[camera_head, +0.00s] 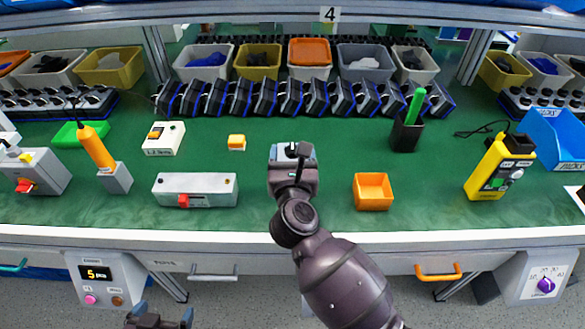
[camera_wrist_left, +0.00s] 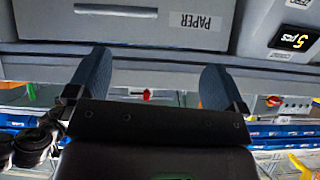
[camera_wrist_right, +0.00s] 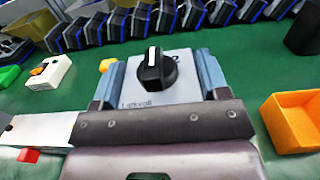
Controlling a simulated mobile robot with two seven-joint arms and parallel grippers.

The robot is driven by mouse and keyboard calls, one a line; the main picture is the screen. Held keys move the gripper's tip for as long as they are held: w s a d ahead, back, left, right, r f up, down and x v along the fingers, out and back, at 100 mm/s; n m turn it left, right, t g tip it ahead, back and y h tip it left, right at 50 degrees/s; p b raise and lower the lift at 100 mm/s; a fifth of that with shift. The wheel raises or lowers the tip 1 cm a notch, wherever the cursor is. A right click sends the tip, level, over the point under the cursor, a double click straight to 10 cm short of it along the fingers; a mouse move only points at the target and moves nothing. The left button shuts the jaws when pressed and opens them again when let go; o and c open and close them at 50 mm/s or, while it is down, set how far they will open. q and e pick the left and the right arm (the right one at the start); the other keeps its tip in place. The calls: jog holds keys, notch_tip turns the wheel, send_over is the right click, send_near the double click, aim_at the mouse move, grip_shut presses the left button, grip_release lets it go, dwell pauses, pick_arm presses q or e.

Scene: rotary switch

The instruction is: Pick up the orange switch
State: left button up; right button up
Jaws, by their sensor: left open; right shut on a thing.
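My right gripper (camera_head: 293,168) is shut on a grey box with a black rotary knob (camera_wrist_right: 158,68), at the table's middle; the fingers are on its two sides. I cannot tell if the box is lifted. A white box with an orange rocker switch (camera_head: 165,138) stands to its left; it also shows in the right wrist view (camera_wrist_right: 48,72). A small orange-yellow block (camera_head: 237,142) lies between them, partly hidden behind a finger in the right wrist view (camera_wrist_right: 106,65). My left gripper (camera_head: 163,313) is open and empty, low in front of the table; its fingers also show in the left wrist view (camera_wrist_left: 154,75).
An orange open box (camera_head: 373,191) stands right of the right gripper. A grey box with a red button (camera_head: 195,190) stands to the left. A yellow device (camera_head: 498,166) and a black cup (camera_head: 407,133) stand further right. Green table shows between them. A drawer (camera_wrist_left: 150,25) faces the left gripper.

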notch_tip(320, 180, up, 10)
jog(key=p, duration=0.6)
jog(key=shift+f+p, duration=0.1)
jog(key=shift+p, duration=0.2)
notch_tip(320, 180, up, 2)
jog(key=shift+r+p, duration=0.1)
jog(key=shift+p, duration=0.9)
pick_arm(q)
notch_tip(320, 180, up, 10)
jog(key=shift+a+f+t+p, duration=0.25)
jog(key=shift+a+t+p, duration=0.05)
jog(key=shift+a+t, duration=0.1)
pick_arm(e)
jog(key=shift+r, duration=0.2)
pick_arm(q)
jog(key=shift+s+f, duration=0.15)
jog(key=shift+s, duration=0.1)
